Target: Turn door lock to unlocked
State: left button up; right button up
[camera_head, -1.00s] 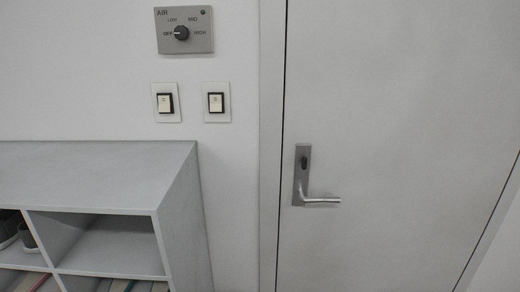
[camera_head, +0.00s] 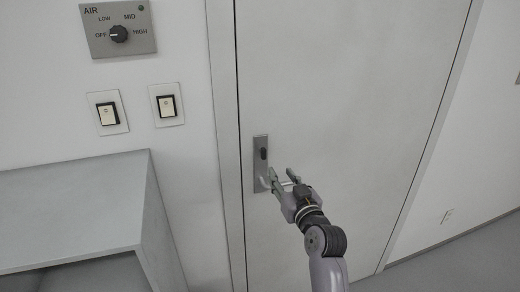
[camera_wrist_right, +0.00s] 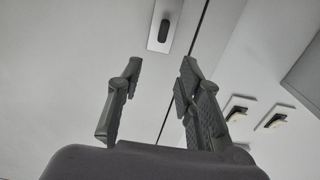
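The door lock is a dark oval thumb-turn (camera_head: 263,153) with its long side upright, on a grey metal plate (camera_head: 257,143) on the door (camera_head: 340,90). My left gripper is not in view.
Two light switches (camera_head: 108,113) (camera_head: 167,105) and an AIR dial panel (camera_head: 119,30) are on the wall left of the door. A grey shelf unit (camera_head: 75,210) stands below them. Open floor (camera_head: 465,255) shows at the lower right.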

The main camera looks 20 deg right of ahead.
jog(key=p, duration=0.1)
send_near(265, 151)
jog(key=w, duration=0.5)
jog(key=w+p, duration=0.1)
jog(key=w, duration=0.2)
jog(key=shift+a, duration=0.2)
jog(key=shift+w+f, duration=0.1)
jog(key=shift+w, duration=0.7)
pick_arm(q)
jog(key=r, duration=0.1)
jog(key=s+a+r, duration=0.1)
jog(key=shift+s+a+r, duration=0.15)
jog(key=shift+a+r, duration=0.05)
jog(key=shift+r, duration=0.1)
pick_arm(e)
jog(key=shift+c, duration=0.3)
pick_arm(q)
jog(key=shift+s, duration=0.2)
pick_arm(e)
grip_shut()
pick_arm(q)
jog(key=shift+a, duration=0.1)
